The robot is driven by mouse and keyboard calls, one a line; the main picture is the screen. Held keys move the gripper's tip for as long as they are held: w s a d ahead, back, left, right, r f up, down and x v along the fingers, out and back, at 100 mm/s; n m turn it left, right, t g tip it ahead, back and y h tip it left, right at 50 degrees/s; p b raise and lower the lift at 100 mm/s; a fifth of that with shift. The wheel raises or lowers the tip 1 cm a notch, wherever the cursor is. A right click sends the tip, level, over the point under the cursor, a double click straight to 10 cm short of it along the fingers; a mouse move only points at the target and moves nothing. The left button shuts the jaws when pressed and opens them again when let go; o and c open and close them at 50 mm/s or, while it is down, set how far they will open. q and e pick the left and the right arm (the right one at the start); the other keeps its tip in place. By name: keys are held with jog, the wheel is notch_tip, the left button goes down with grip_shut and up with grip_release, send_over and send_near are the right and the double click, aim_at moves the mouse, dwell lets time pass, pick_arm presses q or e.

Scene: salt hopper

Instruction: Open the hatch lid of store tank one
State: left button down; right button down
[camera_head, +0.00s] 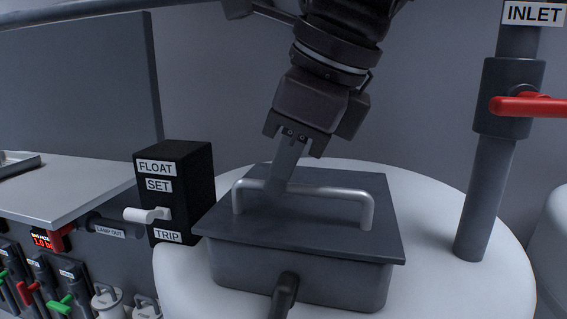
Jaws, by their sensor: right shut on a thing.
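The hatch lid (335,227) is a dark grey square plate with a light grey bar handle (330,190) across its top. It lies flat on a grey square hatch box (300,272) on top of the round white store tank (470,280). My right gripper (278,183) comes down from above and is shut on the handle, left of its middle. The fingertips are partly hidden at the bar. A dark rod-like part (284,292) stands in front of the box at the bottom. My left gripper is not in view.
A black float box (175,190) with a white lever stands left of the hatch. An inlet pipe (485,195) with a red valve handle (530,105) rises at the right. A white shelf (65,190) and several coloured levers are at the left.

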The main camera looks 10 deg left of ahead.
aim_at(291, 205)
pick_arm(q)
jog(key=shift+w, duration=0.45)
pick_arm(e)
jog(key=shift+r, duration=0.1)
jog(key=shift+w+r+g, duration=0.4)
jog(key=shift+r+g, duration=0.05)
jog(key=shift+r, duration=0.35)
jog(key=shift+w+r+g, duration=0.4)
jog(key=shift+r+g, duration=0.05)
jog(key=shift+r, duration=0.3)
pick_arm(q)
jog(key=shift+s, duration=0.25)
pick_arm(e)
jog(key=w+r+g, duration=0.2)
jog(key=w+r, duration=0.2)
jog(key=r, duration=0.1)
jog(key=shift+w+d+r+m, duration=0.15)
jog(key=shift+w+r+m, duration=0.2)
jog(key=shift+m, duration=0.05)
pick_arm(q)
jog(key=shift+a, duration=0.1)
